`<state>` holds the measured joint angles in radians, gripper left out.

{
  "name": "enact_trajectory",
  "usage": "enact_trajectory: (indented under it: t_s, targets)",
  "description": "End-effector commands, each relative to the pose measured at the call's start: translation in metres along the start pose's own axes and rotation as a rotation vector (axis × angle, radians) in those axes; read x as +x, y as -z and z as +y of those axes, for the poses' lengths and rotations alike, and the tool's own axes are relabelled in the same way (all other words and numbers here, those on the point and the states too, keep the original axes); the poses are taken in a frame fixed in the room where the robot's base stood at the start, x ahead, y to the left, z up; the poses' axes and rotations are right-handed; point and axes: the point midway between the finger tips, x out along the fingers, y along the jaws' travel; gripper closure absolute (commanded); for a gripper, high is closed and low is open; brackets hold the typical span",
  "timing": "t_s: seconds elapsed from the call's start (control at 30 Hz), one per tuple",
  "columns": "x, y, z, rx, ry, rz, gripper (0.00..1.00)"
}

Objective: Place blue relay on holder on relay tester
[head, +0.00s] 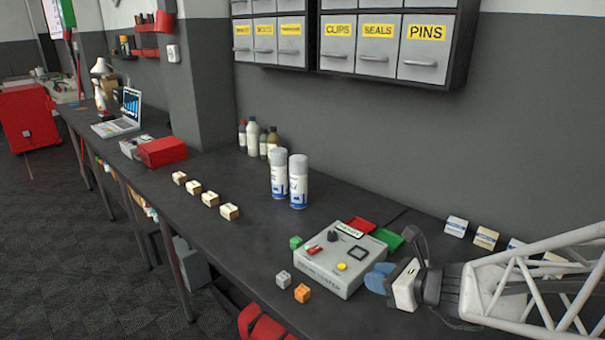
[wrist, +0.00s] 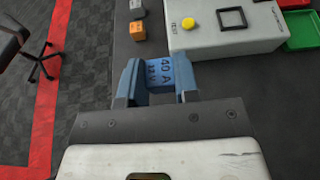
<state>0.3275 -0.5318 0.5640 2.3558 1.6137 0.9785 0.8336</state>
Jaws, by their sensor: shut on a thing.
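The blue relay (wrist: 162,73), marked "40 A", is between the two fingers of my gripper (wrist: 158,80) in the wrist view. My gripper (head: 378,278) is shut on it. In the head view the gripper is just right of the grey relay tester (head: 330,278), and the relay cannot be told clearly from the blue fingers. In the wrist view the tester (wrist: 212,42) lies just beyond the fingertips. A black square frame, likely the holder (head: 357,254), is on the tester's top; it also shows in the wrist view (wrist: 231,19). It looks empty.
An orange relay (head: 302,293) and a grey relay (head: 283,279) sit in front of the tester, and a green one (head: 295,242) at its left. Red (head: 361,224) and green (head: 387,241) trays lie behind it. Two spray cans (head: 298,182) stand farther back.

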Motion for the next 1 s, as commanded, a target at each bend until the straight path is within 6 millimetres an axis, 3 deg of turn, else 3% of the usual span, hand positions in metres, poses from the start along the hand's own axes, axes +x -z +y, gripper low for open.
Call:
enact_trajectory:
  t_s: [0.57, 1.0]
  targets:
    - [0.002, -0.002, -0.005, 0.0, 0.0, 0.0, 0.94]
    - [0.038, -0.011, -0.041, 0.0, -0.001, 0.0, 0.94]
